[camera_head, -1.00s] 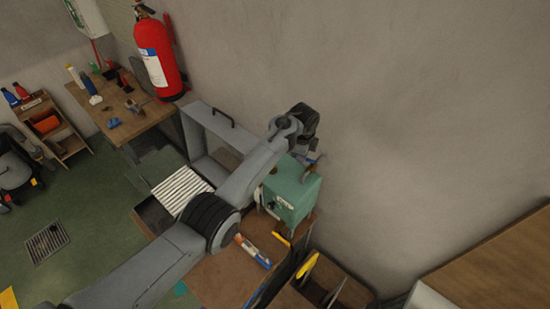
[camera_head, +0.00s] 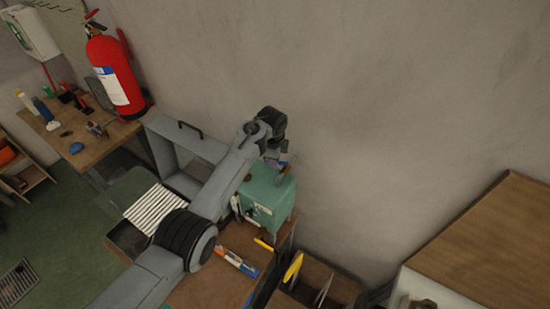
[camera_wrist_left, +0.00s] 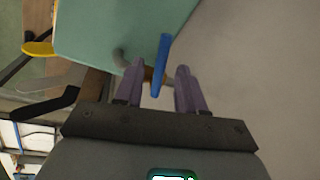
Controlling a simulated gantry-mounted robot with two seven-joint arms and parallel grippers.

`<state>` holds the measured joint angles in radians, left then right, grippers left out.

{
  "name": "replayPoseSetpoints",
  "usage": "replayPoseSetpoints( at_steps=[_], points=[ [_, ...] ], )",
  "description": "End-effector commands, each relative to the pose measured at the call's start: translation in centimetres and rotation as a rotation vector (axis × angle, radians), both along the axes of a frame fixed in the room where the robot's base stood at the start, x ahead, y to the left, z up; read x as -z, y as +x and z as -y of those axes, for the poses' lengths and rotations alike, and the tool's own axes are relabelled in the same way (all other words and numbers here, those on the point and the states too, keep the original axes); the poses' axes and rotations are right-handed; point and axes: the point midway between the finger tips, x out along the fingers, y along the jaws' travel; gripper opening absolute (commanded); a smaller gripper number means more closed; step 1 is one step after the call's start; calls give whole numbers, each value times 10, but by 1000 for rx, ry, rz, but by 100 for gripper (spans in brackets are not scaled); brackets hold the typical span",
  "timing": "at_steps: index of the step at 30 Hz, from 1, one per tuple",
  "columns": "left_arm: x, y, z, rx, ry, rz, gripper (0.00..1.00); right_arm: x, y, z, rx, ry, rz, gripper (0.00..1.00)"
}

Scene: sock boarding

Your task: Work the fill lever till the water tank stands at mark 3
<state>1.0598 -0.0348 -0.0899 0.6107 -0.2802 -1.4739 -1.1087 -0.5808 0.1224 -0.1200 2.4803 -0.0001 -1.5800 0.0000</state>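The teal box (camera_head: 270,196) stands on the bench by the wall, with a small white label on its front; I see no readable level or mark on it. Its teal side also shows in the left wrist view (camera_wrist_left: 105,35). A blue lever (camera_wrist_left: 163,55) shows there beside the box. My left gripper (camera_wrist_left: 160,67) is open, with the lever between its two purple fingers in the picture and a gap on each side. In the head view my left gripper (camera_head: 281,161) is above the box's back edge, partly hidden by my wrist. My right gripper is not in view.
A grey frame with a handle (camera_head: 172,158) and a white slatted panel (camera_head: 156,208) are left of the box. A red extinguisher (camera_head: 118,80) is on the wall. Yellow-handled tools (camera_head: 293,268) are in front of the box. A wooden top (camera_head: 480,245) is at right.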

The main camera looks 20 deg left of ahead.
Motion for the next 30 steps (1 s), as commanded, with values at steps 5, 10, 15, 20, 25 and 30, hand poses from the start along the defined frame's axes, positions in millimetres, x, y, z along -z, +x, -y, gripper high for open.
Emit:
replayPoseSetpoints(
  at_steps=[5,10,15,20,25,30],
  points=[
    [-19,-3,1,-1,-2,4,39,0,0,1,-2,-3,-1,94],
    [-48,-9,2,0,-3,6,39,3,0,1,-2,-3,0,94],
    [-75,-14,2,0,-2,4,39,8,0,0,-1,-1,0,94],
    [-92,-18,3,1,-1,2,39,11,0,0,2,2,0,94],
    [-101,-20,3,1,-1,1,39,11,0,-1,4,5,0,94],
    [-102,-20,3,1,0,1,39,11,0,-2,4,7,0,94]
  ],
)
